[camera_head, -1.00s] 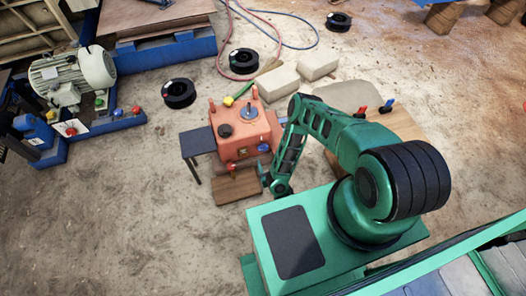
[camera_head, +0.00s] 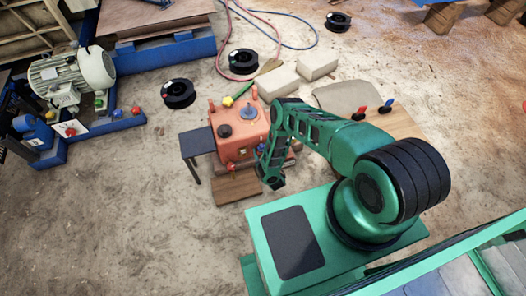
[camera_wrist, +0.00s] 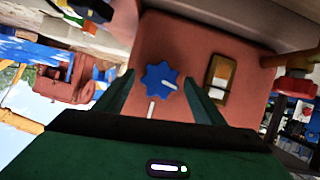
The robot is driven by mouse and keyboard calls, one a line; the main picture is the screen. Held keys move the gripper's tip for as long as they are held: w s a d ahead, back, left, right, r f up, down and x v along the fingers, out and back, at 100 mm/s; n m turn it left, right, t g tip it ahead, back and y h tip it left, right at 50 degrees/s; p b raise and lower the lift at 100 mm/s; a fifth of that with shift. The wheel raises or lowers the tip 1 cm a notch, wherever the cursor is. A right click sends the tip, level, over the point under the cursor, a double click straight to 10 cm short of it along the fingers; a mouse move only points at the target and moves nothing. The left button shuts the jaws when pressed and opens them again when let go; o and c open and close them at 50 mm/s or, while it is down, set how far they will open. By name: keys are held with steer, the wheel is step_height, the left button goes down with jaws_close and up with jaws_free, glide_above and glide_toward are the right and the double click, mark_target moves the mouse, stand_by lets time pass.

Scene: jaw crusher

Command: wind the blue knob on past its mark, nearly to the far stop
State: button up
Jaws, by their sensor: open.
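The blue knob (camera_wrist: 160,82) is a lobed dial on the orange-red housing (camera_wrist: 190,45), in the middle of the wrist view. A short white line on the knob points right. A separate white mark (camera_wrist: 151,110) is on the housing just below the knob. My gripper (camera_wrist: 157,77) is open, with one green finger to each side of the knob and gaps between. In the head view the orange-red machine (camera_head: 228,150) stands at centre, and my arm mostly hides the knob there.
An amber rocker switch (camera_wrist: 218,76) sits right of the knob, and a red valve handle (camera_wrist: 295,87) is further right. In the head view a dark side table (camera_head: 197,141) and a wooden board (camera_head: 237,188) adjoin the machine. Open floor lies to the left.

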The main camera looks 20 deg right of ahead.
steer(key=c, duration=1.1)
steer(key=shift+o, duration=0.2)
steer(key=shift+d+m+y, duration=0.2)
steer(key=shift+m+y, duration=1.3)
steer(key=shift+m, duration=0.5)
steer(key=shift+s, duration=0.1)
steer(key=o, duration=1.1)
steer(key=shift+c, duration=0.2)
steer(key=shift+d, duration=0.1)
